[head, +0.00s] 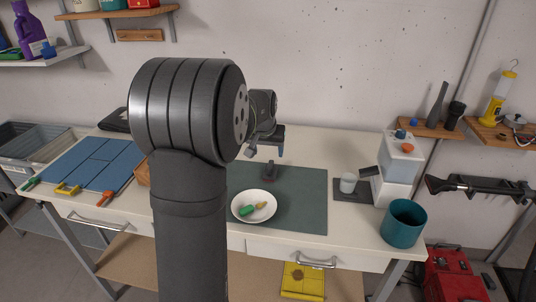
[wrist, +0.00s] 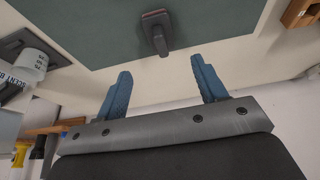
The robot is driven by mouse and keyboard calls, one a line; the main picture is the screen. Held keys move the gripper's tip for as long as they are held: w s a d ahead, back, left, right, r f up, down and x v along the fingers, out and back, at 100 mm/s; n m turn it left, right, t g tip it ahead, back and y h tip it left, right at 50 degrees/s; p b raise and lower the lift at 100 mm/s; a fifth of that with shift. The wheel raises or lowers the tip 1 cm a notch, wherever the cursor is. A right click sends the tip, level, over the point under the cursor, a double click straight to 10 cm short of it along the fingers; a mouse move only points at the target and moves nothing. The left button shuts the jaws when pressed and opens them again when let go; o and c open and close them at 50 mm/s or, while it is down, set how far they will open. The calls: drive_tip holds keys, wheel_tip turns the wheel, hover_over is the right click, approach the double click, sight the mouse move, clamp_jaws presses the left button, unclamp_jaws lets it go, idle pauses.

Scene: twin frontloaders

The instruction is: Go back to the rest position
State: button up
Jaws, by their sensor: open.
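My gripper (head: 266,150) is above the back part of the worktable, past my large dark arm link. In the wrist view my gripper (wrist: 163,82) has its two blue fingers spread wide, with nothing between them. A small dark block with a handle (head: 269,173) stands near the back edge of the green mat (head: 300,200). In the wrist view this block (wrist: 157,30) lies beyond the fingertips and apart from them. My arm hides part of the table's left-middle.
A white plate (head: 240,213) holds a green item and a tan item. A white cup (head: 348,183) sits beside a white machine (head: 398,165), with a teal bin (head: 403,222) in front. Blue panels (head: 92,163) and tools lie at left. Shelves line the wall behind.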

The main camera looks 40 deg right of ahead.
sight(271, 163)
drive_tip(key=shift+f, duration=0.15)
drive_tip(key=x, duration=1.2)
drive_tip(key=shift+a+r, duration=0.1)
drive_tip(key=shift+r, duration=1.9)
